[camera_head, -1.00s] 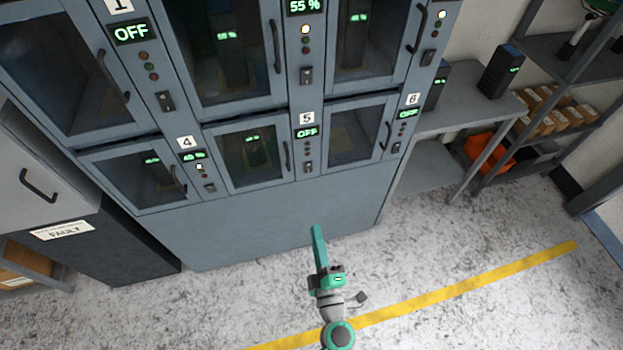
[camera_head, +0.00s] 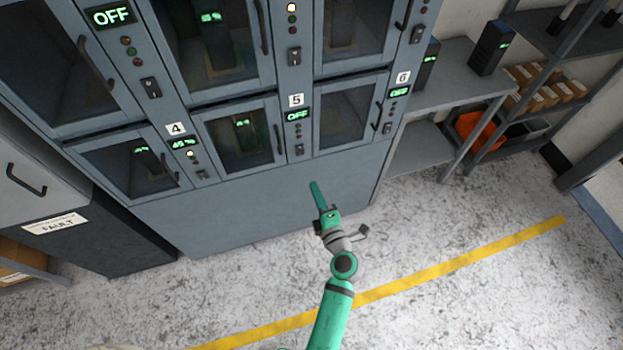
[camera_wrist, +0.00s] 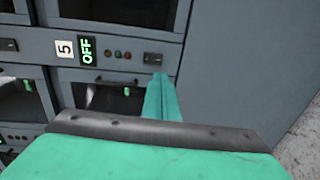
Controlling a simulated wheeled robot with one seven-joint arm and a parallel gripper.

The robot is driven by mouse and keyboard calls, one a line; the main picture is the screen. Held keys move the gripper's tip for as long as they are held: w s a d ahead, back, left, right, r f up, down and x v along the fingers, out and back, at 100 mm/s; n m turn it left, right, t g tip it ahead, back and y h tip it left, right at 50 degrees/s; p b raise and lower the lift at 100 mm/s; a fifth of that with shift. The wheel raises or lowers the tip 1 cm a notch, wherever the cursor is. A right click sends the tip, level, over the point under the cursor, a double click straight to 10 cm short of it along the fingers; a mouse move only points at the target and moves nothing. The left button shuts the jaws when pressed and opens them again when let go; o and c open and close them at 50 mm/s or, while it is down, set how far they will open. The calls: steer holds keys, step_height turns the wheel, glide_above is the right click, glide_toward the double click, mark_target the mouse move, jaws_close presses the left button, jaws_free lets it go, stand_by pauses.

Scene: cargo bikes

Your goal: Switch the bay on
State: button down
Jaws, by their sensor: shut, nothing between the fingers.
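Bay 5's OFF display (camera_head: 297,115) sits under its number on the grey locker front, and also shows sideways in the wrist view (camera_wrist: 87,50). Its small lamps (camera_wrist: 117,54) look unlit. Its rocker switch (camera_head: 299,150) is below them, and the wrist view shows it (camera_wrist: 152,58) just beyond my fingertips. My gripper (camera_head: 314,185) is shut and empty, its green fingers (camera_wrist: 160,80) pointing at the panel. Contact cannot be told. Bay 5's door (camera_head: 240,140) is closed, with a green-lit battery (camera_head: 243,132) inside. Bay 6's display (camera_head: 399,92) also reads OFF.
Bay 4's display (camera_head: 183,142) is lit, with a glowing lamp below. Door handles, such as bay 5's handle (camera_head: 279,145), stick out near the switches. A fault-labelled cabinet (camera_head: 100,240) stands left, a shelf (camera_head: 465,85) right. The floor (camera_head: 440,240) is clear.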

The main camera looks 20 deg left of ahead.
mark_target(301, 155)
steer(key=x, duration=1.2)
steer(key=shift+a, duration=0.25)
steer(key=shift+w, duration=0.25)
steer(key=shift+w, duration=0.1)
steer(key=shift+w+a+f, duration=0.1)
steer(key=shift+w+a, duration=0.05)
steer(key=shift+w, duration=0.05)
steer(key=shift+s, duration=0.1)
steer(key=s+d+f, duration=0.1)
steer(key=s+d, duration=0.7)
steer(key=s, duration=0.3)
steer(key=shift+s+f, duration=0.2)
steer(key=shift+f, duration=0.15)
